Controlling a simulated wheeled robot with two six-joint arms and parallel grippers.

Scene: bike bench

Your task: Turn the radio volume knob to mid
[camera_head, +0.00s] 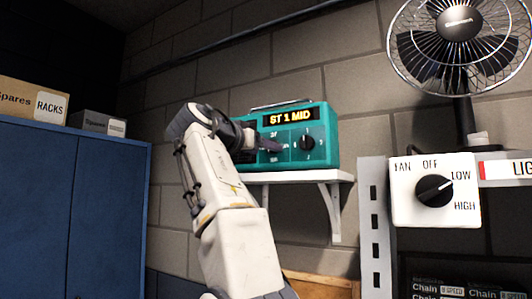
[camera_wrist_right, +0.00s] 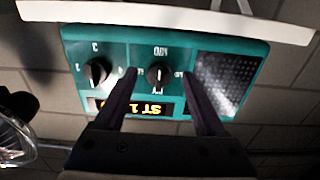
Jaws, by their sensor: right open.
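The teal radio (camera_head: 322,120) stands on a white wall shelf. Its lit display (camera_head: 289,115) reads "ST 1 MID". My right gripper (camera_head: 262,145) is at the left part of the radio's front and hides the volume knob in the head view. In the upside-down right wrist view, the volume knob (camera_wrist_right: 159,76) lies between the two open fingers, one on each side, with a visible gap to each. Whether the fingertips reach the knob's depth I cannot tell. A second, numbered knob (camera_head: 306,142) sits beside it. My left gripper is not in view.
The shelf (camera_head: 330,176) has brackets below it. To the right are a desk fan (camera_head: 460,25) and a white fan switch box (camera_head: 405,205) with a black knob pointing near LOW. A blue cabinet (camera_head: 50,200) with boxes on top stands at the left.

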